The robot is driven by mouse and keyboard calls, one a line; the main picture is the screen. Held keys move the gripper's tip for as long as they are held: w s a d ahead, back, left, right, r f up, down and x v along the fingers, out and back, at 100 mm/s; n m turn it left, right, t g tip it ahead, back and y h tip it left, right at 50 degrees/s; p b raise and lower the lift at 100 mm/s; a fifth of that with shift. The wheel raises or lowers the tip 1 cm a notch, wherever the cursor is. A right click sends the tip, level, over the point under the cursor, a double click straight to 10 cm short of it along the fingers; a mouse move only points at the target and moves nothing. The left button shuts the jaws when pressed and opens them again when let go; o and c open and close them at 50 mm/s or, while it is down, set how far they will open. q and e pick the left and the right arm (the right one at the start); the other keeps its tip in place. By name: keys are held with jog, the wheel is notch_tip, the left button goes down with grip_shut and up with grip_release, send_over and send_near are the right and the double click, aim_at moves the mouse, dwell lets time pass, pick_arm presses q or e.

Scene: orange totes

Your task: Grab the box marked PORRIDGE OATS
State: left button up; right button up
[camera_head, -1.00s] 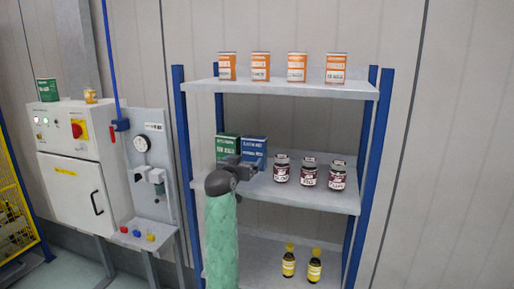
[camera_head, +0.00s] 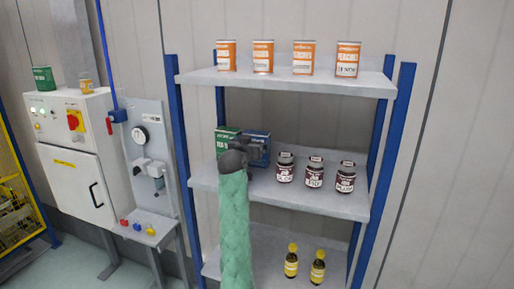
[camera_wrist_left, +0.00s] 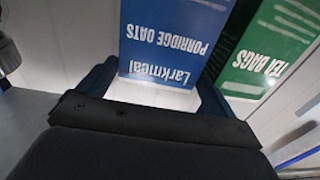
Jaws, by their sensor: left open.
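The blue box marked PORRIDGE OATS (camera_wrist_left: 172,38) appears upside down in the left wrist view, with the name Larkmeal on it. In the head view this blue box (camera_head: 259,140) stands on the middle shelf, partly hidden by my left gripper (camera_head: 253,152). My left gripper is open and in front of the box. In the wrist view its dark fingers lie to either side of the box's near end; I cannot tell whether they touch it. My right gripper is not in view.
A green TEA BAGS box (camera_wrist_left: 268,50) stands close beside the blue box. Several dark jars (camera_head: 314,173) stand to the right on the middle shelf (camera_head: 330,207). Orange cartons (camera_head: 303,58) stand on the top shelf (camera_head: 290,84), and two yellow-capped bottles (camera_head: 291,262) below.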

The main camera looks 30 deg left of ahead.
pick_arm(q)
jog(key=shift+w+a+r+p, duration=0.15)
jog(key=shift+w+r+p, duration=0.25)
jog(key=shift+w+p, duration=0.75)
jog(key=shift+p, duration=0.1)
jog(key=shift+w+a+f+p, duration=0.2)
jog(key=shift+w+a+p, duration=0.1)
jog(key=shift+w, duration=0.35)
jog(key=shift+w+f, duration=0.2)
jog(key=shift+w, duration=0.05)
jog(key=shift+s+r, duration=0.1)
jog(key=shift+r, duration=0.05)
jog(key=c, duration=1.1)
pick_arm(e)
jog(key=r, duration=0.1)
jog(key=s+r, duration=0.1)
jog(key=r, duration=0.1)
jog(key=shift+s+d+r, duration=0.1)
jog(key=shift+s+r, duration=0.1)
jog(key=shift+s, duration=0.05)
